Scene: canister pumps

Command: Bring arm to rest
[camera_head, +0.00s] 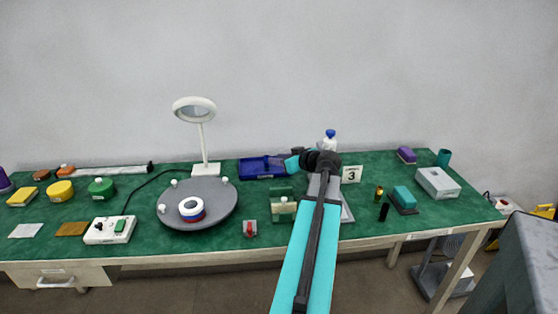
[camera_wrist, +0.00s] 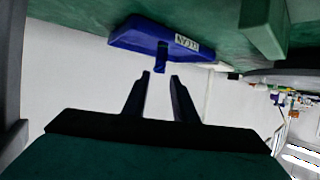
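My gripper (camera_wrist: 160,75) shows in the wrist view with its two dark fingers apart and nothing between them. A blue tray (camera_wrist: 165,42) with a white label appears beyond the fingertips, with a small dark blue piece at its edge. In the head view my arm reaches over the green table (camera_head: 350,215) from the front, and its end is near the back. The blue tray (camera_head: 262,168) lies just left of the arm's end in that view. The fingers themselves are hard to make out in the head view.
A round grey turntable (camera_head: 215,212) holding a tape roll (camera_head: 191,208) is left of my arm. A white lamp (camera_head: 204,140) stands behind it. A bottle (camera_head: 329,140) and a "3" sign (camera_head: 351,174) are close to the arm's end. A grey box (camera_head: 437,183) sits at the right.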

